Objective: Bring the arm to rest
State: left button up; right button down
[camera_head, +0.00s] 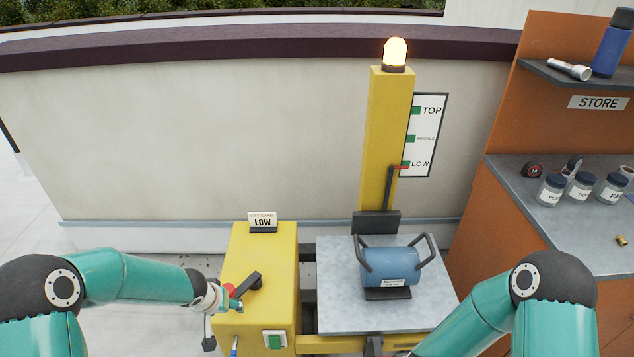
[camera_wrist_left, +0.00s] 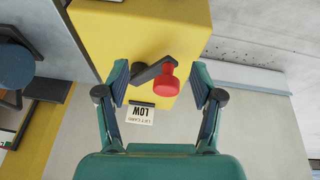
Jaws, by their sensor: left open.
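My left arm comes in from the left in the head view. Its gripper (camera_head: 224,308) is at the left edge of the yellow control box (camera_head: 262,317), close to a black lever (camera_head: 247,284) with a red knob. In the left wrist view the gripper (camera_wrist_left: 160,84) is open, its two fingers spread apart. The red knob (camera_wrist_left: 166,84) shows between the fingers in the picture, with nothing gripped; the exact gap in depth is unclear. My right arm (camera_head: 490,310) is bent at the lower right of the head view, and its gripper is out of frame.
A blue canister (camera_head: 390,268) with handles sits on the grey lift platform (camera_head: 335,312). A yellow post (camera_head: 388,140) carries a lit lamp (camera_head: 395,52); its red pointer is at LOW. A sign (camera_head: 263,221) reads LOW. An orange store shelf (camera_head: 535,100) with jars stands right.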

pick_arm(q)
jog(key=s+d+f+g+h, duration=0.1)
jog(key=s+d+f, duration=0.2)
jog(key=s, duration=0.5)
jog(key=s+d+f+g+h, duration=0.1)
jog(key=s+d+f, duration=0.2)
jog(key=s, duration=0.6)
jog(key=s+d+f+n+g+h, duration=0.1)
jog(key=s+d+f, duration=0.2)
jog(key=s, duration=0.5)
jog(key=shift+s+d+f+g+b, duration=0.3)
jog(key=shift+s+d+f+b, duration=0.1)
jog(key=shift+f, duration=0.45)
pick_arm(e)
jog(key=s+a+f+m+g+y, duration=0.1)
jog(key=s+a+m+g+y, duration=0.1)
jog(key=s+a, duration=0.4)
jog(key=shift+s+a+f+m+y, duration=0.35)
jog(key=shift+s+y, duration=0.55)
jog(key=shift+s, duration=1.45)
